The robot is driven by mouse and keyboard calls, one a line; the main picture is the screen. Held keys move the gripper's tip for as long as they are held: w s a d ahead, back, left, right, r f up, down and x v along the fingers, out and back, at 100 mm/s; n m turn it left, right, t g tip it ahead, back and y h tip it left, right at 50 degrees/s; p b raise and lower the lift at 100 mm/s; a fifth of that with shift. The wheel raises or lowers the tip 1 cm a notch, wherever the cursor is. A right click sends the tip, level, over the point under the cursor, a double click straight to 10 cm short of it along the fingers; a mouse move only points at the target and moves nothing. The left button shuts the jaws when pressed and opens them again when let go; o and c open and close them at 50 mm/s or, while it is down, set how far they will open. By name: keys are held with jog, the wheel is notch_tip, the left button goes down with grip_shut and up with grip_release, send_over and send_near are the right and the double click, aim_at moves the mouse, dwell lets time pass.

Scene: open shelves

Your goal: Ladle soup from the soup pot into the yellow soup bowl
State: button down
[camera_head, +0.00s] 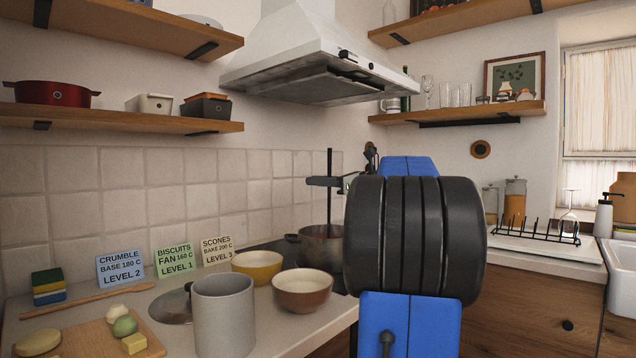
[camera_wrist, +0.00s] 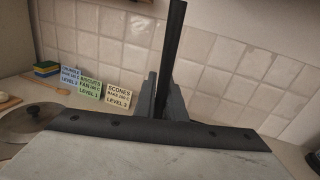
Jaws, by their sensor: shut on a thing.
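The soup pot (camera_head: 312,250) stands on the hob behind the bowls, its right side hidden by my arm. My gripper (camera_head: 329,182) is above the pot, shut on the dark upright handle of the ladle (camera_head: 330,213). The ladle's lower end goes down into the pot, so its cup and any soup are hidden. In the wrist view the fingers (camera_wrist: 162,103) close around the ladle handle (camera_wrist: 171,45), which leans slightly there. The yellow soup bowl (camera_head: 257,261) stands on the counter left of the pot; what I see of its inside looks empty.
A brown bowl with a pale inside (camera_head: 302,291) stands in front of the yellow bowl and pot. A grey canister (camera_head: 223,318) stands left of it, by a pot lid (camera_head: 170,305). Recipe cards (camera_head: 174,260) lean along the tiled wall. The range hood (camera_head: 318,75) hangs above.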

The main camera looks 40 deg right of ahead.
jog(key=shift+r, duration=0.1)
notch_tip(320, 180, up, 10)
dwell(1.3)
jog(key=shift+r, duration=0.1)
dwell(0.4)
